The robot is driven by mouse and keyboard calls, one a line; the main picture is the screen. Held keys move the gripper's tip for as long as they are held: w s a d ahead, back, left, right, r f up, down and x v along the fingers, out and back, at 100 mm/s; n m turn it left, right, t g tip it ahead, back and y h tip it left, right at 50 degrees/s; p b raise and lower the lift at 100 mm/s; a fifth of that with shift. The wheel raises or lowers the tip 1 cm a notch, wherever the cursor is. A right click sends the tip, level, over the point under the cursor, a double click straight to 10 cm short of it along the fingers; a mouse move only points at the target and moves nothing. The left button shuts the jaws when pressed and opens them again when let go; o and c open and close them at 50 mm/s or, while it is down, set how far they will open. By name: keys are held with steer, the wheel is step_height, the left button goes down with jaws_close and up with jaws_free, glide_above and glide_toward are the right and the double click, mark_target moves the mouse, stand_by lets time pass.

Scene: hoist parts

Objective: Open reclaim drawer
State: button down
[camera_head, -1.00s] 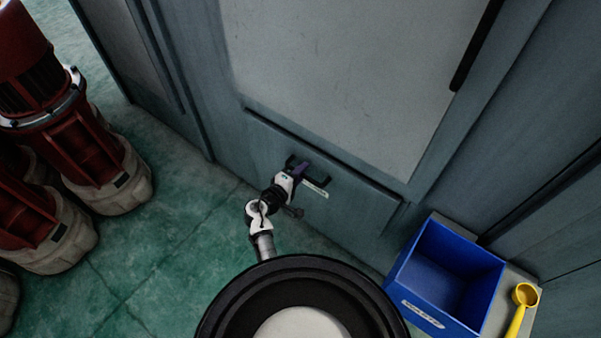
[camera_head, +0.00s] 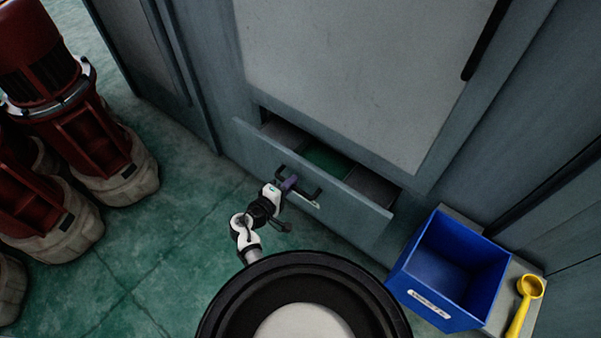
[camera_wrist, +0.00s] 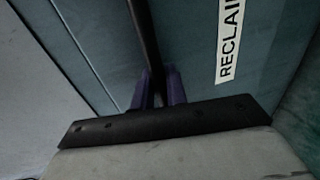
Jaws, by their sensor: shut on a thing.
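The reclaim drawer (camera_head: 352,212) is in the lower part of the grey-teal cabinet and stands partly open. Its inside shows compartments, one with a green floor (camera_head: 325,158). A dark bar handle (camera_head: 312,190) is on its front. My gripper (camera_head: 289,184) is shut on this handle. In the wrist view the purple fingertips (camera_wrist: 160,88) close around the dark handle bar (camera_wrist: 146,40). A white label reading "RECLAI..." (camera_wrist: 231,40) shows beside the handle, its end cut off by the frame.
A blue bin (camera_head: 452,265) and a yellow scoop (camera_head: 524,304) stand at the right on a light surface. Red machines (camera_head: 70,125) on pale bases stand at the left. Green floor (camera_head: 165,240) between them and the drawer is clear.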

steer(key=f+v, duration=0.3)
steer(key=v, duration=1.1)
steer(key=shift+s+a, duration=0.35)
steer(key=shift+s, duration=0.2)
steer(key=c, duration=1.5)
jaws_free()
steer(key=b+v, duration=0.1)
steer(key=v, duration=1.3)
steer(key=shift+w, duration=0.1)
